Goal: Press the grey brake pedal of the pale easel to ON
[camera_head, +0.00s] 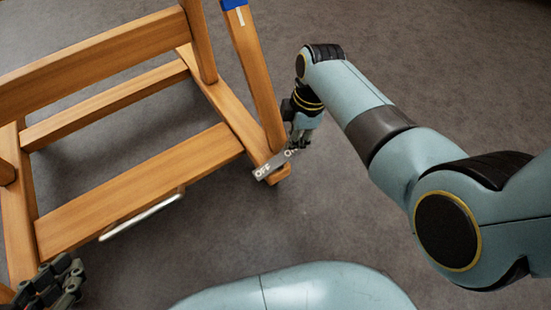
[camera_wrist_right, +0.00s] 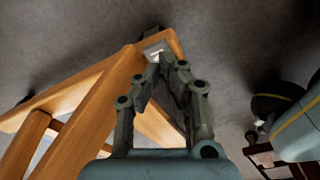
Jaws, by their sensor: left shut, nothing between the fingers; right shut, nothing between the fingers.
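The pale easel (camera_head: 130,190) is a wooden frame that fills the left of the head view. Its grey brake pedal (camera_head: 271,166) is a small plate at the foot of the right-hand post. Lettering that looks like OFF shows on its left end. The pedal also shows in the right wrist view (camera_wrist_right: 155,48), just beyond the fingertips. My right gripper (camera_head: 295,147) is shut and empty, pointing down at the pedal's right end and partly covering it. I cannot tell if they touch. My left gripper (camera_head: 72,275) is shut and empty at the lower left, beside the frame.
A silver bar handle (camera_head: 141,217) runs along the lower wooden board. A blue patch (camera_head: 233,4) with a pale mark is on the upright post. Dark grey carpet (camera_head: 310,215) is clear to the right of the easel.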

